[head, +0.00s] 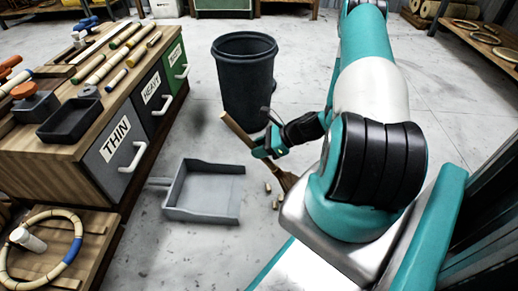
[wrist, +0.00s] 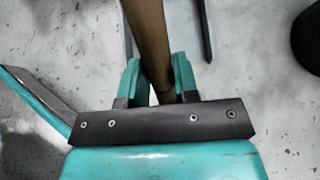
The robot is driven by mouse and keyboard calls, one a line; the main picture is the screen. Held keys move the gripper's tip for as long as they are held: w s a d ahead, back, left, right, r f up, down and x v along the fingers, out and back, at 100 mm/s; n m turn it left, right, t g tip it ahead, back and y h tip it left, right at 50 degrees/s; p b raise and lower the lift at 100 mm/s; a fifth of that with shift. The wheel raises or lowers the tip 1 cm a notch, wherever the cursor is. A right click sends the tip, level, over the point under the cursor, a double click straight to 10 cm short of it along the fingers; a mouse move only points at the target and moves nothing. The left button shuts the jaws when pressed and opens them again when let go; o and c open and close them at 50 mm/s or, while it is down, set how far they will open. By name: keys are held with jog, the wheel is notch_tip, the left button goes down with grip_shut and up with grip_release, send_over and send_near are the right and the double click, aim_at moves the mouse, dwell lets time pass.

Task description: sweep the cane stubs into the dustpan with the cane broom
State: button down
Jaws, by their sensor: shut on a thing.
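My gripper (head: 268,146) is shut on the wooden handle of the cane broom (head: 237,128). In the wrist view, the handle (wrist: 150,40) runs up between the two teal fingers of my gripper (wrist: 158,80). The broom is tilted, its top toward the bin and its brush end low, partly hidden by my arm. The grey dustpan (head: 203,200) lies on the floor to the left of the broom, its handle toward the drawers. It looks empty. A few small cane stubs (head: 268,188) lie on the floor between the dustpan's right side and the brush.
A dark bin (head: 245,80) stands behind the broom. A wooden bench with drawers (head: 75,165) stands at the left, with a low wooden platform (head: 90,250) in front. Shelving (head: 480,45) is at the right. The floor right of the bin is clear.

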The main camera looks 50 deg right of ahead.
notch_tip(320, 180, down, 3)
jog(key=shift+r+b, duration=0.1)
jog(key=shift+b, duration=1.1)
jog(key=shift+w+a+f, duration=0.1)
jog(key=shift+f, duration=0.1)
jog(key=shift+w+a+r+b, duration=0.3)
jog(key=shift+w+a+b, duration=0.5)
jog(key=shift+w+a, duration=4.35)
jog(key=shift+w+a+r+b, duration=0.3)
jog(key=shift+w+a+b, duration=0.45)
jog(key=shift+w+a, duration=4.35)
jog(key=w+d+r+p, duration=0.1)
jog(key=d+r+p, duration=0.2)
jog(key=r+p, duration=0.4)
jog(key=shift+d+p, duration=0.3)
jog(key=shift+d, duration=0.05)
